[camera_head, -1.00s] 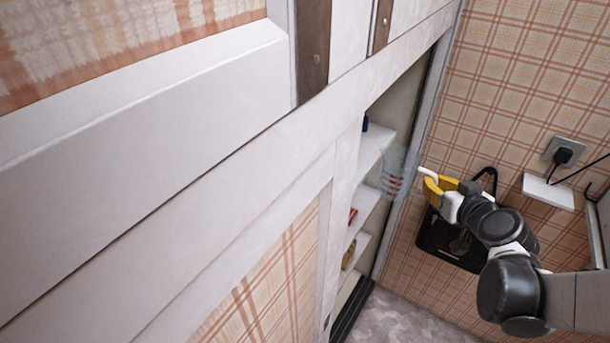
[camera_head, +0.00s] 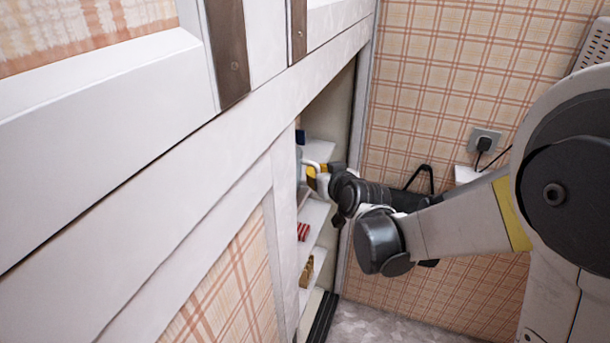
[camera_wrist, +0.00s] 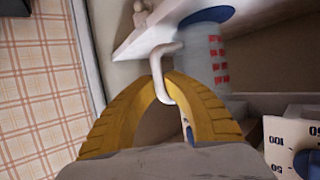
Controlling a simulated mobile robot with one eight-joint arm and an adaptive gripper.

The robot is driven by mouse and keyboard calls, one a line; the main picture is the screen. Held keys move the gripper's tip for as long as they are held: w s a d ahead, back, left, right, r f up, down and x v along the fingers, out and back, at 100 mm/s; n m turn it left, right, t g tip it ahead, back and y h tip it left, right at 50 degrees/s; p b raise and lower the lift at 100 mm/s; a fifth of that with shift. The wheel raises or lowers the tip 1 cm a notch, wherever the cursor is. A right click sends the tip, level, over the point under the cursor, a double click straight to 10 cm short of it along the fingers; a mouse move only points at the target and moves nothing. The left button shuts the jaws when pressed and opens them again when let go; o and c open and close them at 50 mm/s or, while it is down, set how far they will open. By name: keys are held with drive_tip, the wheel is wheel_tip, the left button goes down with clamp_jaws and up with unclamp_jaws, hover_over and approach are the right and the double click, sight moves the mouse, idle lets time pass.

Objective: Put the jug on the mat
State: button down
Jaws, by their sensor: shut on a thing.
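The jug (camera_wrist: 215,58) is clear, with red markings and a white handle. My gripper (camera_wrist: 166,82) is shut on this handle, with its yellow fingers on either side. In the head view the jug (camera_head: 299,157) is mostly hidden behind the cupboard's front edge, and my gripper (camera_head: 319,175) is at the cupboard opening. A flat, round blue thing (camera_wrist: 208,14) lies by the white shelf (camera_wrist: 160,28), close to the jug's far end; it looks like the mat. I cannot tell whether the jug touches it.
Below, cupboard shelves hold a red-and-white item (camera_head: 303,232) and a brown item (camera_head: 307,271). A white dial scale (camera_wrist: 297,130) stands at the lower right of the wrist view. The cupboard's side frame (camera_head: 357,150) is close to my arm. A socket (camera_head: 484,142) is on the wall.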

drive_tip(key=a, duration=0.1)
drive_tip(key=w+a, duration=0.1)
drive_tip(key=a, duration=0.1)
drive_tip(key=shift+a, duration=0.2)
drive_tip(key=shift+w+f+b, duration=0.1)
drive_tip(key=shift+f+b, duration=0.5)
drive_tip(key=shift+f, duration=0.1)
drive_tip(key=shift+d+f, duration=0.1)
drive_tip(key=shift+d, duration=0.05)
drive_tip(key=shift+f, duration=0.15)
drive_tip(key=c, duration=1.5)
unclamp_jaws()
drive_tip(key=shift+c, duration=0.2)
